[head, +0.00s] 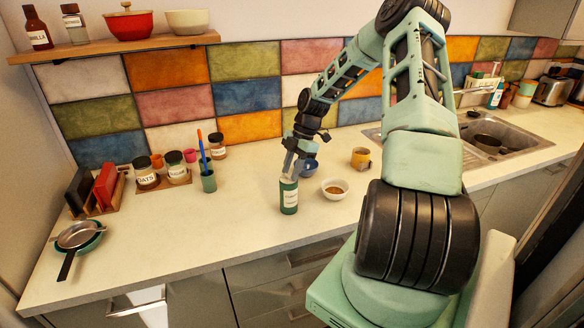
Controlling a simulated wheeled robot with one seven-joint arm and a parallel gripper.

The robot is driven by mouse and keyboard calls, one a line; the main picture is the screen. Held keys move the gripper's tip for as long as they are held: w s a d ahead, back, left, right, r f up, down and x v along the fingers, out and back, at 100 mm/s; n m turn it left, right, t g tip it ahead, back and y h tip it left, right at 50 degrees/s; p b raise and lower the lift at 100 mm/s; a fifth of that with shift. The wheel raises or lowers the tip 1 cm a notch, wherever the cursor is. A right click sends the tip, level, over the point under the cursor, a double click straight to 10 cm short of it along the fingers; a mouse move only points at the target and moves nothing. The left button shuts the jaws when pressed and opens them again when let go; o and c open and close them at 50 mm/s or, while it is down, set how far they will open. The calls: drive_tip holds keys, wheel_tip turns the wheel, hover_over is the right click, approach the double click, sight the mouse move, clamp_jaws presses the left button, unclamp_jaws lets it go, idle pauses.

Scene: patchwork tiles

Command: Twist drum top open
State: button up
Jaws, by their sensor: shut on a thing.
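A green drum (289,198) with a pale label stands upright on the counter, left of the small white bowl. My gripper (290,173) reaches down over it from above and is shut at its top. The drum's top is mostly hidden by the fingers, so I cannot tell how far it is turned.
A green cup (208,181) with utensils and several jars stand to the left. The counter (235,230) is clear in front.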

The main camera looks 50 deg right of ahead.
drive_tip(key=shift+w+n+g+p, duration=0.15)
drive_tip(key=shift+n+g+p, duration=0.5)
drive_tip(key=shift+n, duration=0.85)
drive_tip(key=shift+n+p, duration=0.3)
drive_tip(key=shift+n, duration=0.1)
drive_tip(key=shift+w+n+g, duration=0.1)
drive_tip(key=shift+n+g, duration=0.45)
drive_tip(key=shift+n, duration=0.55)
drive_tip(key=shift+p, duration=0.3)
drive_tip(key=shift+w+a+n+g+p, duration=0.1)
drive_tip(key=shift+w+n+g+p, duration=0.15)
drive_tip(key=shift+n, duration=0.65)
drive_tip(key=shift+n+g, duration=0.35)
drive_tip(key=shift+n, duration=0.25)
